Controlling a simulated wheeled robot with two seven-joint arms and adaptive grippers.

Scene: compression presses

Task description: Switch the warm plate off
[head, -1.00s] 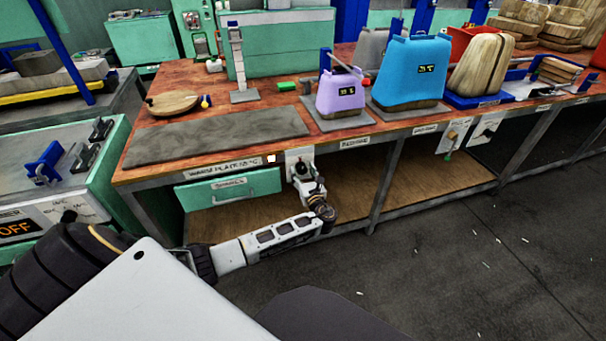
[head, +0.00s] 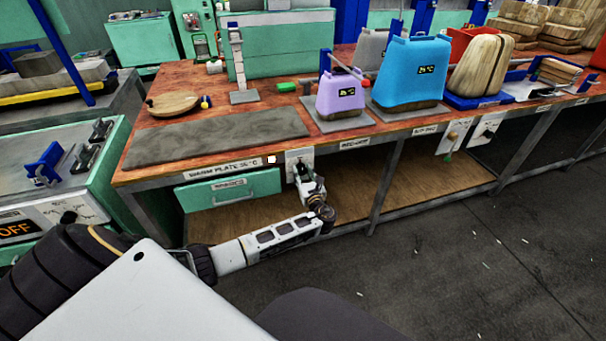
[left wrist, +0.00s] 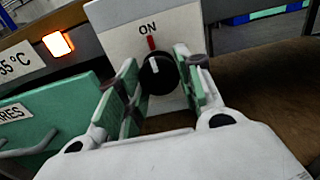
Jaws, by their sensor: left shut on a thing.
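The warm plate (head: 215,138) is a flat grey slab on the bench, with a label below it on the bench edge. Its black knob (left wrist: 156,80) sits on a white switch panel (left wrist: 126,32), its white mark pointing up toward the red tick under "ON". The small lamp (left wrist: 58,44) beside the panel glows orange-white, and it also shows lit in the head view (head: 271,160). My left gripper (left wrist: 157,68) is shut on the knob, with one green-lined finger on each side. In the head view it reaches the panel at the bench front (head: 303,174). My right gripper is not in view.
A green drawer (head: 232,188) is left of the panel under the bench edge. Purple (head: 340,101) and blue (head: 408,72) containers stand on the bench to the right. Other switch panels (head: 455,134) are farther right. The floor in front is open.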

